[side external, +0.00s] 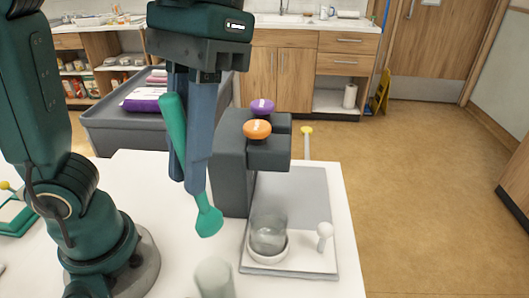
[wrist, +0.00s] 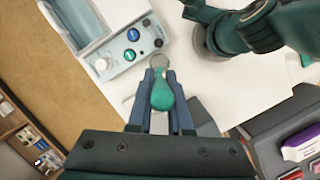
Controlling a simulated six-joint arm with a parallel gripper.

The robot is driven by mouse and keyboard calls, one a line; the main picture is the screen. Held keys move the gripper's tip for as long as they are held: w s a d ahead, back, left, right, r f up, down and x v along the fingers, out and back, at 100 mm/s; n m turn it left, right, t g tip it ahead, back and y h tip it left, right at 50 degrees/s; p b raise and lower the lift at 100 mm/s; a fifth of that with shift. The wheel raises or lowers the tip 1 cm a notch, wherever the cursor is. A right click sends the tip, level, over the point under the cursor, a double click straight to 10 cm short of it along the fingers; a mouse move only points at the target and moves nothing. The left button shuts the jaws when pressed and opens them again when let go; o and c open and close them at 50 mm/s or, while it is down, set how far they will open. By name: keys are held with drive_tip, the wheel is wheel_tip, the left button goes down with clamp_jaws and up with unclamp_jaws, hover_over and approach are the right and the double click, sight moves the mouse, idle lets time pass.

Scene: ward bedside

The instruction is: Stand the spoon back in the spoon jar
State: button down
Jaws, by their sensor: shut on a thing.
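My gripper (side external: 196,188) is shut on the green spoon (side external: 208,221) above the white table. The spoon is tilted, its broad end down below the fingertips and its thick handle rising beside them. In the wrist view my gripper (wrist: 159,76) has the spoon (wrist: 163,96) between its fingers, with a rounded green end toward the camera. A pale grey cylinder (side external: 214,279), likely the spoon jar, stands at the near edge of the side view, below the spoon and apart from it. A grey round shape (wrist: 157,61) beyond the spoon in the wrist view may be its top.
A dark dispenser (side external: 232,165) with orange (side external: 257,129) and purple (side external: 262,106) knobs stands behind. A clear glass (side external: 268,232) in a white dish and a white knob (side external: 324,231) are on the tray (side external: 296,270). A panel (wrist: 120,52) with coloured buttons lies left in the wrist view.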

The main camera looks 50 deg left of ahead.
sight(212, 209)
drive_tip(key=shift+a+r+g, duration=0.1)
drive_tip(key=shift+g, duration=0.2)
drive_tip(key=shift+s, duration=0.1)
drive_tip(key=shift+f, duration=6.45)
drive_tip(key=c, duration=0.8)
unclamp_jaws()
drive_tip(key=shift+o, duration=0.2)
drive_tip(key=shift+v, duration=2.55)
